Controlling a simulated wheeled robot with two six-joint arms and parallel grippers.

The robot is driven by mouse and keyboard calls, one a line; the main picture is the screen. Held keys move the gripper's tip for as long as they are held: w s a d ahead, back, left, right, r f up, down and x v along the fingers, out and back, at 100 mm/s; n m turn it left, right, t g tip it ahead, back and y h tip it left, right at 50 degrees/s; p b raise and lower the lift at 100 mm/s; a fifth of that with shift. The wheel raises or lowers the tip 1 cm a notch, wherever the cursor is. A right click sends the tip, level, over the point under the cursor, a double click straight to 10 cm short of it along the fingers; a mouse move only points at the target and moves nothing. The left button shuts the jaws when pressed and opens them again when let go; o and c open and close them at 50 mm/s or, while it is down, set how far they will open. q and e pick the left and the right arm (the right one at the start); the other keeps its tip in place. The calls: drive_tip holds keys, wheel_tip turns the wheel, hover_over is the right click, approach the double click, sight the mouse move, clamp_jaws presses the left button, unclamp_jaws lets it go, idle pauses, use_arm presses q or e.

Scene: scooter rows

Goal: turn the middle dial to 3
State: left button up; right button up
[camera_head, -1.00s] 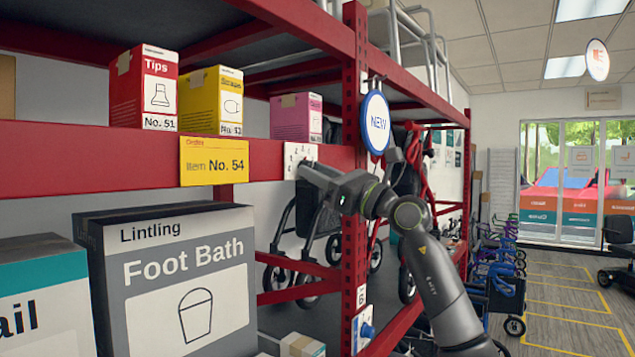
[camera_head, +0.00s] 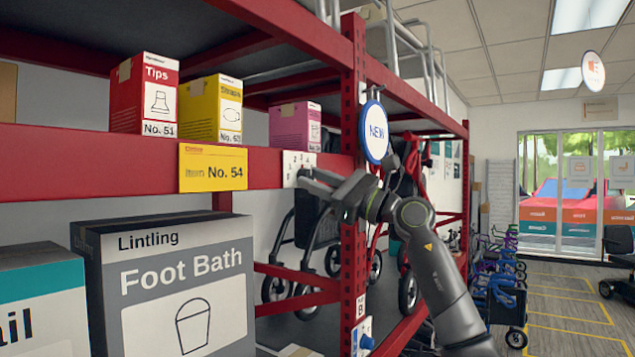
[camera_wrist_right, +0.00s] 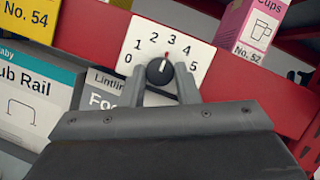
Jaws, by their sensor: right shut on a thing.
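In the right wrist view a black round dial knob (camera_wrist_right: 159,71) sits on a white plate (camera_wrist_right: 202,55) numbered 0 to 5, fixed to the red shelf beam. Its pointer mark aims up and slightly right, at about the 3. My right gripper (camera_wrist_right: 160,84) has its two fingers on either side of the knob, shut on it. In the head view the plate (camera_head: 290,163) shows at the beam's right end, with my right gripper (camera_head: 303,180) reaching it from the right and hiding the knob. My left gripper is not in view.
A yellow No. 54 label (camera_head: 213,168) is on the beam left of the plate. Boxes stand above, including a pink one (camera_head: 295,127). A Foot Bath box (camera_head: 175,285) stands below left. A red post (camera_head: 353,235) and round NEW sign (camera_head: 375,132) are close to my right arm.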

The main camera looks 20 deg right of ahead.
drive_tip(key=o, duration=1)
drive_tip(key=shift+c, duration=0.2)
drive_tip(key=b+v, duration=0.9)
drive_tip(key=v, duration=0.8)
drive_tip(key=shift+d, duration=0.25)
drive_tip(key=shift+s, duration=0.1)
